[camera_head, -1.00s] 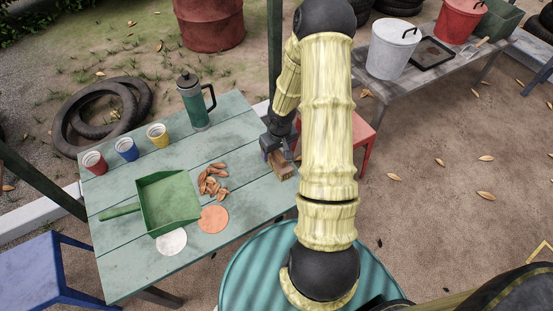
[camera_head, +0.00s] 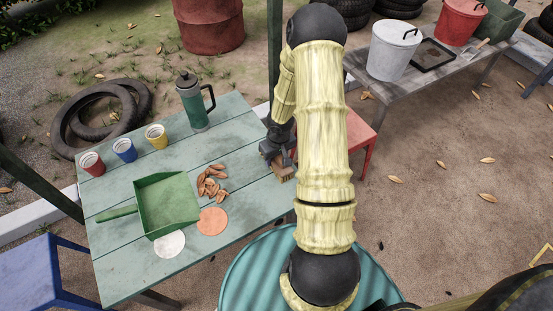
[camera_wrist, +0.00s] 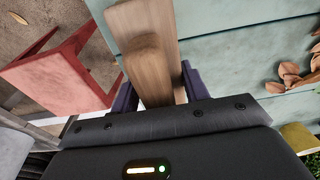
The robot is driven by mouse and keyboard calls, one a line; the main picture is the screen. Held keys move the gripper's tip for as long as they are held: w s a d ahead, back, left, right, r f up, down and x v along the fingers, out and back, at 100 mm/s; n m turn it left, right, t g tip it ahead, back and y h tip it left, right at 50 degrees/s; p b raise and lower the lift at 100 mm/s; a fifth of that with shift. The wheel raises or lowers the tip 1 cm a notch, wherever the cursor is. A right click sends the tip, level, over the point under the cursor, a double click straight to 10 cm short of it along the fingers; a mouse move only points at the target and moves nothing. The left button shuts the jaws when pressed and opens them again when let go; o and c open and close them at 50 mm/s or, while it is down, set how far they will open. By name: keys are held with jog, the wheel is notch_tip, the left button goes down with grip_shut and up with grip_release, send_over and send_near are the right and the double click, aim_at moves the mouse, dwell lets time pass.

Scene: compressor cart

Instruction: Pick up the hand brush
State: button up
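The hand brush (camera_head: 285,175) is a wooden piece at the right edge of the green table. In the wrist view its wooden body (camera_wrist: 158,55) runs up the picture, with a raised strip along it. My gripper (camera_head: 272,150) is right at the brush, partly covering it in the head view. In the wrist view the two dark purple fingers (camera_wrist: 160,92) stand on either side of the wood, close to its sides. Whether they press on it, I cannot tell. The lower part of the brush is hidden by my gripper.
The table (camera_head: 120,262) also holds a green dustpan (camera_head: 167,205), brown leaves (camera_head: 210,184), two round discs (camera_head: 212,221), three cups (camera_head: 124,149) and a green flask (camera_head: 195,105). A red stool (camera_head: 358,140) stands close to the right of the brush.

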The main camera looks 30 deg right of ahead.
jog(key=shift+c, duration=0.3)
notch_tip(320, 180, up, 10)
jog(key=p, duration=0.4)
dwell(0.4)
jog(key=w+a+r, duration=0.1)
jog(key=w+a, duration=0.3)
jog(key=a, duration=0.9)
jog(key=shift+w+a+r, duration=0.15)
jog(key=shift+a+r, duration=0.15)
jog(key=shift+r, duration=0.05)
